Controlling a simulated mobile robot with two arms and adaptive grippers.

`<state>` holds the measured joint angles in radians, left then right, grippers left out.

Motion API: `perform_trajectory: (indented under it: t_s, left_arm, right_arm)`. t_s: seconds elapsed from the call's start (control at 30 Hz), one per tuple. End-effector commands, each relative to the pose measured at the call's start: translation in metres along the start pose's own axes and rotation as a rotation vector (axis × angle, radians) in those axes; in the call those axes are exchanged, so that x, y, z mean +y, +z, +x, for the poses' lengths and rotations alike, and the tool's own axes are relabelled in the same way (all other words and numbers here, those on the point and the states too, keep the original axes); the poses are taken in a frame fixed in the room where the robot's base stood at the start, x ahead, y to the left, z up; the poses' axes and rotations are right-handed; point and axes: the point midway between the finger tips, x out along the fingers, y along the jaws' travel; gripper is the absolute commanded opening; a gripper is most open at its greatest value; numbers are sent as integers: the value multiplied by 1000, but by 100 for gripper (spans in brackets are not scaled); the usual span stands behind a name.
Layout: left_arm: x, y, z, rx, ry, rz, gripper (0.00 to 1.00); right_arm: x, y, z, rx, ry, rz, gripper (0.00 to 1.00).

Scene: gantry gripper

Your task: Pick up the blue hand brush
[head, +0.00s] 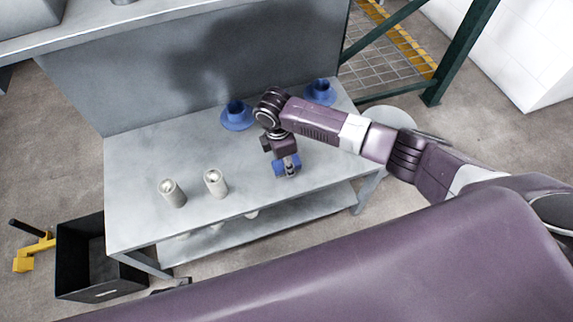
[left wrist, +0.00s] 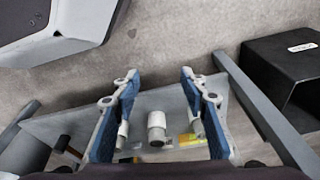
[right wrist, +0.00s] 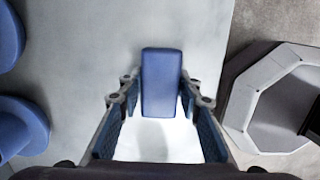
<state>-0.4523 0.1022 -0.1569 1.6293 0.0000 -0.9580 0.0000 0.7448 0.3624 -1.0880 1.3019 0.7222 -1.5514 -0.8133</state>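The blue hand brush (right wrist: 161,82) shows in the right wrist view as an upright-looking blue block, over the table's pale surface. My right gripper (right wrist: 160,90) has one finger on each side of it, very close to its sides. Whether the pads touch it is too fine to tell. In the head view my right gripper (head: 287,168) points down at the table's right part, with blue showing around its fingers, and it hides most of the brush. My left gripper (left wrist: 158,78) is open and empty in the left wrist view; it does not show in the head view.
Two white cylinders (head: 172,193) (head: 215,182) stand on the grey table (head: 140,160), left of my right gripper. Two blue cups on saucers (head: 236,115) (head: 320,92) stand near the back. A black crate (head: 90,262) is on the floor at left. The table's left middle is clear.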

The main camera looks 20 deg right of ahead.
Motion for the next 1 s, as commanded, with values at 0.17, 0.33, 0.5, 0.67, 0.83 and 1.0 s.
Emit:
perform_trajectory:
  t_s: [0.17, 0.33, 0.5, 0.67, 0.83, 1.0]
  left_arm:
    - [0, -1, 0, 1, 0, 0, 40]
    - [0, -1, -1, 1, 0, 0, 40]
    - [0, 0, 0, -1, 0, 0, 40]
    - [1, -8, -8, 6, 2, -3, 40]
    - [1, -3, -6, -1, 2, -2, 40]
    - [2, 17, 16, -17, 3, 1, 40]
  right_arm:
    - [0, 0, 0, 0, 0, 0, 9]
    - [0, 0, 0, 0, 0, 0, 6]
    - [0, 0, -1, 0, 1, 0, 6]
    - [1, 1, -3, 0, 1, 0, 6]
    - [1, 3, -24, 2, 3, 0, 6]
    - [1, 7, -58, 2, 3, 0, 6]
